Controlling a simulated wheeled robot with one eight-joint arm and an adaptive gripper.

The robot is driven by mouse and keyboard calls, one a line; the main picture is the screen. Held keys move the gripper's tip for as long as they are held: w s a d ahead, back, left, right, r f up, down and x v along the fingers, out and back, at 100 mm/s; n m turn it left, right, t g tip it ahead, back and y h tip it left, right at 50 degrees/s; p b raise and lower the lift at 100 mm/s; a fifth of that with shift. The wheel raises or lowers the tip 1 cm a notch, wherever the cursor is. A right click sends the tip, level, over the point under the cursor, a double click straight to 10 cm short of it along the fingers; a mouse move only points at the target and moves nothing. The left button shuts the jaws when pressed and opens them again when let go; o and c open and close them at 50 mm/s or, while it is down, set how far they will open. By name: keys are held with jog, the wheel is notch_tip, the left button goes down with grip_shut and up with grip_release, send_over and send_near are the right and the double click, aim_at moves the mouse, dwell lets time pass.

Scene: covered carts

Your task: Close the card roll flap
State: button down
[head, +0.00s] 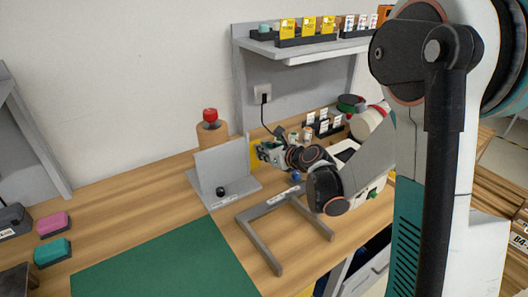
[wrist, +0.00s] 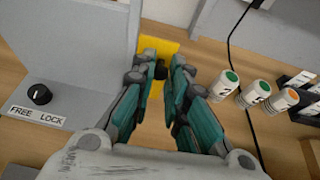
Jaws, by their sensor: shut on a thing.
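The yellow flap (wrist: 156,46) stands at the right edge of an upright grey panel (wrist: 80,40); a sliver of it (head: 254,158) shows in the head view. A small black knob (wrist: 160,71) is on the flap. My gripper (wrist: 163,66) is shut on this knob, with one teal finger on each side; the fingers hide part of the flap. In the head view my gripper (head: 263,151) is beside the panel's right edge. The panel's base carries a black dial (wrist: 39,94) and a label reading FREE LOCK (wrist: 37,115).
A brown roll (head: 211,135) with a red top stands behind the panel. Several capped bottles (wrist: 248,89) and a black cable (wrist: 232,45) are right of my gripper. A grey frame (head: 263,245) and green mat (head: 170,262) lie in front. A shelf (head: 300,50) overhangs behind.

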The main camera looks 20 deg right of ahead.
jog(key=w+n+g+y+p, duration=0.1)
jog(key=w+n+g+y, duration=0.6)
jog(key=n+g, duration=0.8)
jog(key=shift+a+n+y+p, duration=0.15)
jog(key=shift+n+y+p, duration=0.3)
jog(key=shift+y, duration=0.35)
jog(key=shift+f, duration=0.1)
jog(key=c, duration=1.5)
grip_release()
jog(key=shift+a, duration=0.1)
jog(key=shift+c, duration=0.2)
notch_tip(320, 180, up, 10)
